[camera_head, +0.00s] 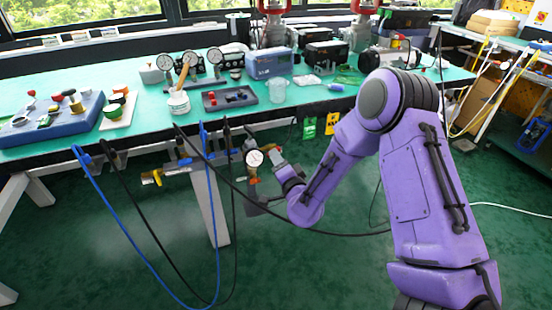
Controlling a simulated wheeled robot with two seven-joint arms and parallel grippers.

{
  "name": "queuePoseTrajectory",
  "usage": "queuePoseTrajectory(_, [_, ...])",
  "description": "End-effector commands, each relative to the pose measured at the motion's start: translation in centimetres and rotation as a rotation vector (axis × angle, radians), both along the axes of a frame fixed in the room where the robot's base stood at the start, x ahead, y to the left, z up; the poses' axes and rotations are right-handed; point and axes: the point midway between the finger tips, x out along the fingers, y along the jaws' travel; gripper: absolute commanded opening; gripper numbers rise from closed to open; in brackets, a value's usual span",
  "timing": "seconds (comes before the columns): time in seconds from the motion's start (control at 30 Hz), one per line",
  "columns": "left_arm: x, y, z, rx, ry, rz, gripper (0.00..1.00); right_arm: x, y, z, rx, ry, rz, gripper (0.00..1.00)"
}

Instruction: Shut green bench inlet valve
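The green-topped bench (150,110) runs across the left and middle of the head view. Pipework hangs under its front edge. On it are a yellow-handled valve (152,178), a blue fitting (185,162) and a round white gauge (254,158) with a small orange-yellow part (253,180) below it. I cannot tell which part is the inlet valve. My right gripper (268,180) is at the pipework just below and right of the gauge. Its fingertips are too small and partly hidden to tell whether they are open or touch anything. My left gripper is out of view.
Blue and black hoses (218,240) hang in loops below the bench, and a black cable crosses to my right arm. Green (310,127) and yellow (331,123) tags hang from the bench edge. Tools, gauges and boxes crowd the bench top. The green floor in front is mostly open.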

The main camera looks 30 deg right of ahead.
Motion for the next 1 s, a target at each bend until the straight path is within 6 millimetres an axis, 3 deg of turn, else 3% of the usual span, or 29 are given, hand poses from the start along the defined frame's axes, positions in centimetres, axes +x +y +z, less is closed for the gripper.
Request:
queuePoseTrajectory(0.17, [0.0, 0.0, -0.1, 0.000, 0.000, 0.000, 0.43, 1.9, -0.4, -0.1, 0.000, 0.001, 0.000, 0.36])
queuePoseTrajectory(0.43, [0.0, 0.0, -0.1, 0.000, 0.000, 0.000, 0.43, 2.1, -0.5, -0.1, 0.001, 0.002, 0.000, 0.36])
queuePoseTrajectory(0.53, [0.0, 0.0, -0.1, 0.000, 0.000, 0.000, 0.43, 2.1, -0.5, -0.1, 0.000, 0.003, 0.001, 0.04])
queuePoseTrajectory(0.57, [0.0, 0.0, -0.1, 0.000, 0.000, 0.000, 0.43, 2.1, -0.5, -0.1, 0.000, 0.003, 0.001, 0.00])
queuePoseTrajectory(1.0, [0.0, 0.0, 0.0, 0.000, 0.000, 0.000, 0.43, 2.1, -0.4, -0.1, -0.057, 0.017, 0.002, 0.00])
